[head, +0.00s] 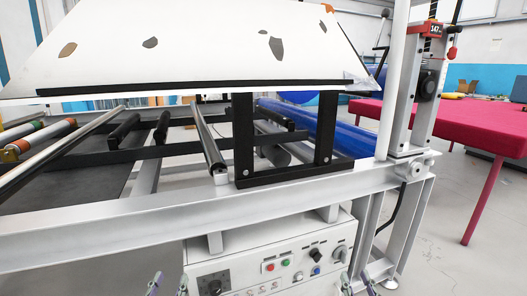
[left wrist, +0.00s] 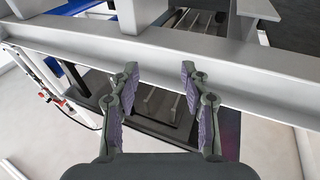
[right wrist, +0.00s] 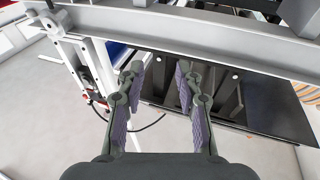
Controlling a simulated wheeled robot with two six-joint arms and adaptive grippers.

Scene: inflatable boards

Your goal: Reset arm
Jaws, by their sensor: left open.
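My left gripper (head: 168,284) shows only its fingertips at the bottom edge of the head view, in front of the white control box. In the left wrist view it (left wrist: 159,72) is open, with nothing between its purple-padded fingers. My right gripper (head: 357,283) also shows only its tips at the bottom of the head view, near the box's right end. In the right wrist view it (right wrist: 160,72) is open and empty, its fingers apart. Both grippers are below the grey front beam (head: 170,211); I see no contact with it.
A white control box (head: 290,251) with knobs and coloured buttons hangs under the beam. A machine frame with rollers (head: 208,145) and a slanted white panel (head: 200,45) stands above it. A red table (head: 440,122) is at right. Grey floor (head: 460,262) is open at lower right.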

